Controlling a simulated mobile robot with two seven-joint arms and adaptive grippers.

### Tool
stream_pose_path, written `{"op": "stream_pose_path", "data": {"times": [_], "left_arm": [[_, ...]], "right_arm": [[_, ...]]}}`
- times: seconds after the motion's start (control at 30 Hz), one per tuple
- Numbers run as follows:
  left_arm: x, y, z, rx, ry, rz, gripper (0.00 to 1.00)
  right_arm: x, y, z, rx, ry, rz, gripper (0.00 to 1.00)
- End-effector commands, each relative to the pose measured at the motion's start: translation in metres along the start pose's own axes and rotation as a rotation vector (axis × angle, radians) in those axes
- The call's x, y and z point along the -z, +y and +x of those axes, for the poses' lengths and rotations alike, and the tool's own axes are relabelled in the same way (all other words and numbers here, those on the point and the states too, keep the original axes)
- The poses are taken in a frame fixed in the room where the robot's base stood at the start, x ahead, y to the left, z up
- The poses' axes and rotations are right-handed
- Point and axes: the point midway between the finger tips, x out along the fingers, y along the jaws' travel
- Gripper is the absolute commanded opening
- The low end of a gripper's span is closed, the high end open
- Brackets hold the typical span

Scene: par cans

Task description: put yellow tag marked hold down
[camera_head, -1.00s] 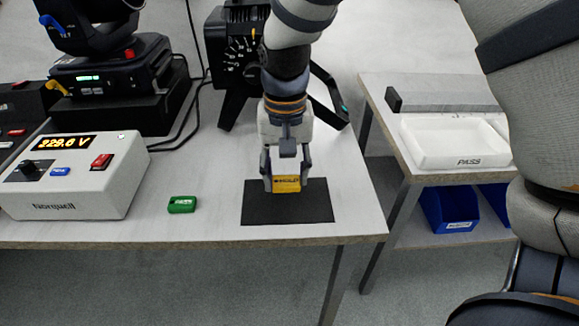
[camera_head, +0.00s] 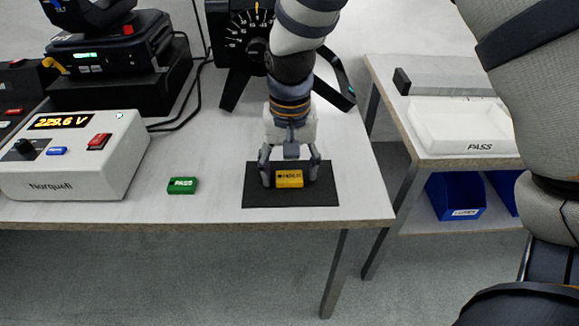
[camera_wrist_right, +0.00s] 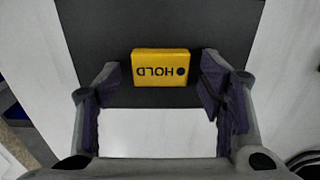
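The yellow tag marked HOLD (camera_head: 289,179) lies on the black mat (camera_head: 325,190) on the table. It also shows in the right wrist view (camera_wrist_right: 160,68), with its lettering upside down there. My right gripper (camera_head: 290,176) is open around the tag, with one finger on each side. In the right wrist view the right gripper's fingers (camera_wrist_right: 162,85) stand apart from the tag, with a gap on both sides. My left gripper is not in view.
A green PASS tag (camera_head: 182,186) lies left of the mat. A white Norquell box (camera_head: 80,165) reading 229.6 V stands further left. A white PASS tray (camera_head: 462,128) sits on the right table, with blue bins (camera_head: 455,197) below.

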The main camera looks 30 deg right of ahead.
Motion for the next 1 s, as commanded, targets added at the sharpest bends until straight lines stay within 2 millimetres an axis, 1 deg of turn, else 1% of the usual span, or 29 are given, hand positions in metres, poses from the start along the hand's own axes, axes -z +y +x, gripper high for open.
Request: {"op": "stream_pose_path", "data": {"times": [0.17, 0.27, 0.37, 0.4, 0.5, 0.6, 0.7, 0.83, 1.0], "left_arm": [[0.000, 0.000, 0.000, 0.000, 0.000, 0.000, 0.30], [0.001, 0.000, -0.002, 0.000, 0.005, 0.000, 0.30], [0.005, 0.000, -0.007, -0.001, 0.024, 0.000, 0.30], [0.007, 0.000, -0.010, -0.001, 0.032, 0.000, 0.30], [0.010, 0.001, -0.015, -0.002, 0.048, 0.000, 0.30], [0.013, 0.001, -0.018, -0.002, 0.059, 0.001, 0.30], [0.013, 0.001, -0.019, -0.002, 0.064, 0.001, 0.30], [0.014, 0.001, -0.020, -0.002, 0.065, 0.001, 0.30], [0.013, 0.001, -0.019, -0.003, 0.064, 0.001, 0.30]], "right_arm": [[0.000, 0.000, -0.001, 0.000, 0.001, 0.000, 0.63], [0.001, -0.001, -0.011, 0.002, 0.005, 0.000, 0.63], [0.002, -0.001, -0.037, 0.006, 0.011, 0.000, 0.63], [0.002, -0.001, -0.050, 0.007, 0.013, 0.000, 0.63], [0.001, -0.001, -0.079, 0.007, 0.012, 0.000, 0.63], [0.001, -0.001, -0.102, 0.005, 0.009, 0.000, 0.63], [0.001, -0.001, -0.117, 0.003, 0.005, 0.000, 0.63], [0.000, 0.000, -0.124, 0.000, 0.000, 0.000, 0.63], [0.000, 0.000, -0.124, -0.001, -0.002, 0.000, 0.63]]}}
